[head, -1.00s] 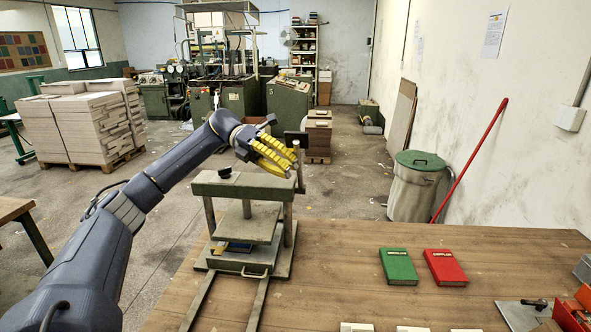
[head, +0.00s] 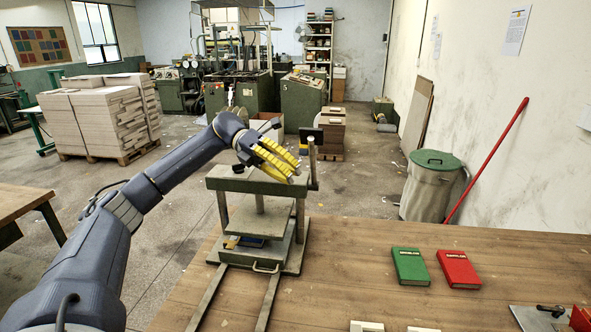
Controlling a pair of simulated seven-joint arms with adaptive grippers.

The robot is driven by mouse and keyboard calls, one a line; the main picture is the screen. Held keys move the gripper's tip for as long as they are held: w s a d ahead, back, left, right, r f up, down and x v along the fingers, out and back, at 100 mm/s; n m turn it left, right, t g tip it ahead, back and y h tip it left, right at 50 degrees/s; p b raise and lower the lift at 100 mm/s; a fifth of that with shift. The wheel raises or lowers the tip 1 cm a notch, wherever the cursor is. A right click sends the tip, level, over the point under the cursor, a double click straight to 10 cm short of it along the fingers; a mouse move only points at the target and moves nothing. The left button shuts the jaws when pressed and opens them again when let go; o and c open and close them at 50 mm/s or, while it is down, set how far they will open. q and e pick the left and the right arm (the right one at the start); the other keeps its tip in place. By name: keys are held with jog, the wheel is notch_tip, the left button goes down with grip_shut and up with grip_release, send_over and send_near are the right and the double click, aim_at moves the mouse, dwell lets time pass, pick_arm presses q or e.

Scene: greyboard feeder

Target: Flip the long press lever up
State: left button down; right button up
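The press (head: 262,183) stands on the left part of the wooden table, with a thick top beam on posts and a plate below it. An upright bar (head: 312,166) rises at its right end, with a dark block (head: 310,137) near its top. I cannot tell which part is the long lever; some of the press top is hidden behind my gripper. My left gripper (head: 296,173), with yellow ribbed fingers, is just above the beam's right side, close to the bar. Contact and finger opening are unclear. My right gripper is not in view.
A green book (head: 410,267) and a red book (head: 459,269) lie on the table right of the press. Two rails (head: 268,302) run from the press toward the front. The table (head: 350,260) is clear between the press and the books.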

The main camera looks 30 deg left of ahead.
pick_arm(q)
jog(key=v, duration=0.8)
dwell(0.4)
